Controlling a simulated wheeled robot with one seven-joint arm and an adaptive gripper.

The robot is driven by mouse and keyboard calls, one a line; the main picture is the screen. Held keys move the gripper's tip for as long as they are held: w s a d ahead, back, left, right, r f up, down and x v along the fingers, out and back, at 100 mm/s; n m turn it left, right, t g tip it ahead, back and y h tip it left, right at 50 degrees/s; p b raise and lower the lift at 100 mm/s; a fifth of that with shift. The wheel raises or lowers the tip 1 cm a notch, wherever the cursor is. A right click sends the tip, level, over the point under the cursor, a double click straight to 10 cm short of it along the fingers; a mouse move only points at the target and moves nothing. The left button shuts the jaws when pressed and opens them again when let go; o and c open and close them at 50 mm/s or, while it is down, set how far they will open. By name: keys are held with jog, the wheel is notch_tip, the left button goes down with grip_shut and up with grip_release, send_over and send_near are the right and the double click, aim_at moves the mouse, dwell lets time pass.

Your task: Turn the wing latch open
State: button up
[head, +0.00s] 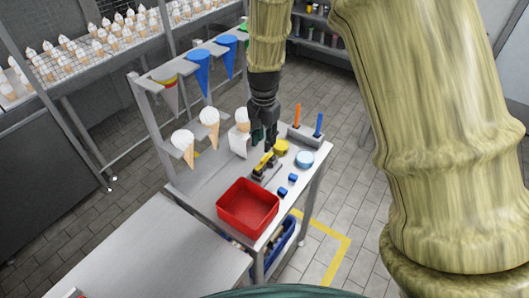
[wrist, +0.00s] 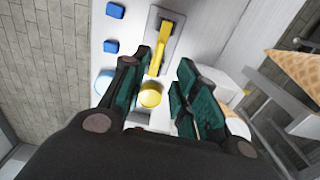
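The wing latch has a yellow wing (wrist: 158,52) on a grey plate (wrist: 170,34), fixed on the grey worktop. In the head view the yellow wing (head: 265,160) shows just below my fingertips, with its dark base beside it. My gripper (head: 265,146) points down at the worktop near the latch. In the wrist view its green-padded fingers (wrist: 165,60) are apart with nothing between them. The yellow wing lies ahead of and between the fingertips, and the left fingertip looks close to it. I cannot tell whether they touch.
A yellow round piece (wrist: 150,95), a light-blue round piece (head: 304,159) and blue blocks (head: 287,184) are near the latch. A red bin (head: 248,206) stands at the front. Ice-cream cones (head: 209,127) hang in a rack close on the left. An orange handle (head: 297,116) stands behind.

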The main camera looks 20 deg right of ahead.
aim_at(264, 157)
jog(key=shift+s+d+f+p, duration=0.1)
jog(key=shift+f+p, duration=1)
jog(key=shift+f, duration=2.4)
grip_shut()
